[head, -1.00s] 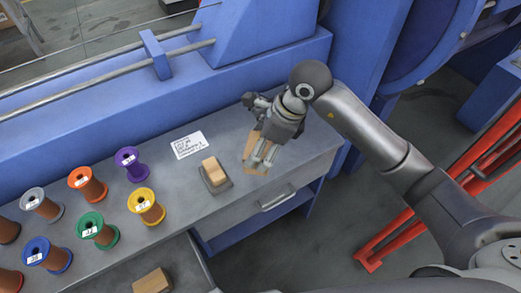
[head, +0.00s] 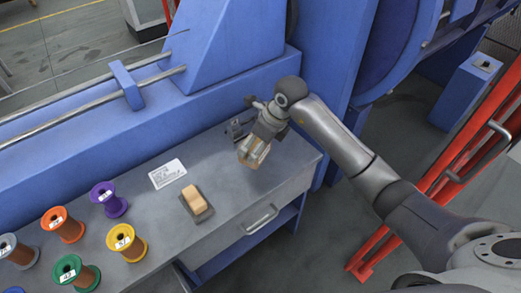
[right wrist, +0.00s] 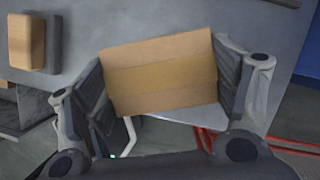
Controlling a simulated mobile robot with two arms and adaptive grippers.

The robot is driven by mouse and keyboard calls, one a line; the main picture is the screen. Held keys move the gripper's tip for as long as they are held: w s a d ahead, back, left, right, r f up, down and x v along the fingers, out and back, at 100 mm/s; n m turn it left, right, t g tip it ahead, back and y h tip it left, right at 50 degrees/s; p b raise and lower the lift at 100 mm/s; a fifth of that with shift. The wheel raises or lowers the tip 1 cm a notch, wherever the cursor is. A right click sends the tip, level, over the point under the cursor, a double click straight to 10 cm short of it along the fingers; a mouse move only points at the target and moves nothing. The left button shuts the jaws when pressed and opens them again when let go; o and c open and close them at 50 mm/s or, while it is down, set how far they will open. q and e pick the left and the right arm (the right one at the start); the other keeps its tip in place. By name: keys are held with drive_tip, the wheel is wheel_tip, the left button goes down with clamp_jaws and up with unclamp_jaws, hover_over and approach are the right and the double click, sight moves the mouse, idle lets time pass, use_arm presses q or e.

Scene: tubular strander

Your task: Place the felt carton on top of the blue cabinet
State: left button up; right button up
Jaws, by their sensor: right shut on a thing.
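In the right wrist view the carton (right wrist: 158,75) sits between both finger pads, slightly tilted. From these views I cannot tell how far it is above the bench top. A blue box-shaped cabinet (head: 462,95) stands on the floor at the far right, with a small dark item on its top. My right gripper is well to its left. My left gripper is out of view.
A tan block (head: 194,198) on a dark pad, a white label card (head: 168,174) and several coloured wire spools (head: 108,198) are on the bench (head: 225,205). Red railings (head: 445,190) and a large blue machine frame (head: 335,75) stand between the bench and the cabinet.

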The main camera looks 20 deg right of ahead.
drive_tip(key=shift+w+d+f, duration=0.35)
drive_tip(key=shift+f, duration=0.2)
drive_tip(key=shift+w+d+f, duration=0.3)
drive_tip(key=shift+d+f, duration=0.05)
drive_tip(key=shift+f, duration=0.2)
drive_tip(key=shift+w+d+f+p, duration=0.1)
drive_tip(key=shift+d+f+p, duration=0.05)
drive_tip(key=shift+f, duration=0.8)
drive_tip(key=shift+w+d+f+p, duration=0.1)
drive_tip(key=shift+f+p, duration=0.05)
drive_tip(key=shift+f, duration=0.75)
drive_tip(key=shift+f, duration=0.15)
drive_tip(key=o, duration=1)
drive_tip(key=shift+o, duration=0.2)
drive_tip(key=v, duration=1.2)
drive_tip(key=shift+b, duration=0.35)
drive_tip(key=shift+s, duration=0.1)
